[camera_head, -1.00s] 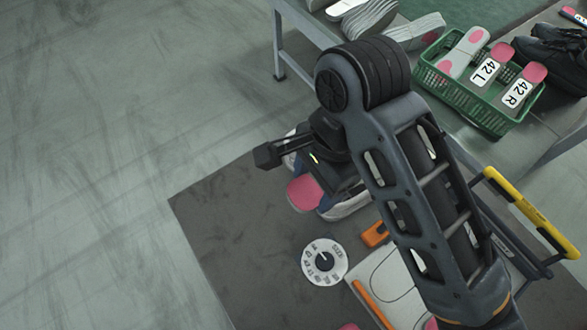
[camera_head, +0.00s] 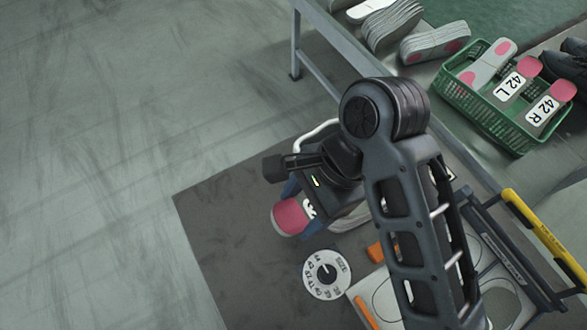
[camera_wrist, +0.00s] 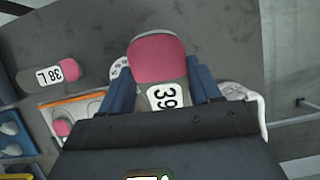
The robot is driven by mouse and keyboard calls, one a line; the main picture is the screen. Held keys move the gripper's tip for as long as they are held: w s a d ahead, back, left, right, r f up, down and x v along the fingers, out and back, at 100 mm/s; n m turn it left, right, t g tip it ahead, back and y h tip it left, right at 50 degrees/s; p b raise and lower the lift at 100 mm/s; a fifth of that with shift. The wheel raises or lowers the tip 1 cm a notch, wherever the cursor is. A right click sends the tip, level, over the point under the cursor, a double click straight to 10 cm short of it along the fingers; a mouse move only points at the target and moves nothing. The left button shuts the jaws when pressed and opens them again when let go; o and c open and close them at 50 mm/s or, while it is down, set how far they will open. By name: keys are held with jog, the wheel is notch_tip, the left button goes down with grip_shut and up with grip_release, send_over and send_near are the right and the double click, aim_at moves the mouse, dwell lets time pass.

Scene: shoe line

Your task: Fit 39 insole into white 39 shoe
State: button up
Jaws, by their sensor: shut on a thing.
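An insole with a pink end and a white label reading 39 sits between my gripper's blue fingers. In the wrist view its pink end (camera_wrist: 160,58) sticks out past the fingertips. My gripper (camera_wrist: 163,76) is shut on it by its sides. In the head view the insole (camera_head: 290,217) shows below and left of my gripper (camera_head: 300,200). A white shoe (camera_head: 350,219) is partly visible behind and below my gripper, mostly hidden by my arm. The shoe's size mark and opening are hidden.
A round size dial (camera_head: 327,274) lies on the dark mat (camera_head: 225,235), near an orange item (camera_head: 375,252). A 38 L insole (camera_wrist: 52,73) lies left in the wrist view. A green crate (camera_head: 480,115) with 42 insoles stands on the table. A yellow bar (camera_head: 545,240) is at right.

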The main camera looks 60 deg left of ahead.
jog(key=shift+w+d+f+g+b, duration=0.1)
jog(key=shift+w+d+g+b, duration=0.05)
jog(key=shift+w+g+b, duration=0.85)
jog(key=shift+w+d+f+b, duration=0.1)
jog(key=shift+w+f+b, duration=0.2)
jog(key=shift+w+b, duration=0.3)
jog(key=shift+w+d+f+b, duration=0.1)
jog(key=shift+w+f+b, duration=0.2)
jog(key=shift+w+b, duration=0.25)
jog(key=shift+w, duration=0.1)
jog(key=shift+t, duration=0.5)
jog(key=shift+w+d+f, duration=0.15)
jog(key=shift+w+f, duration=0.4)
jog(key=shift+w, duration=0.35)
jog(key=shift+w+d+f, duration=0.1)
jog(key=shift+w+f, duration=0.45)
jog(key=shift+w, duration=0.3)
jog(key=shift+t, duration=0.4)
jog(key=shift+w+d+f+b, duration=0.1)
jog(key=shift+w+f, duration=0.2)
jog(key=shift+w, duration=0.5)
jog(key=shift+w+d+f+b, duration=0.15)
jog(key=shift+w+f, duration=0.1)
jog(key=shift+w, duration=0.6)
jog(key=shift+w+d+f+b, duration=0.1)
jog(key=shift+w+f, duration=0.2)
jog(key=shift+w, duration=0.5)
jog(key=shift+f+t, duration=0.5)
jog(key=shift+f, duration=0.3)
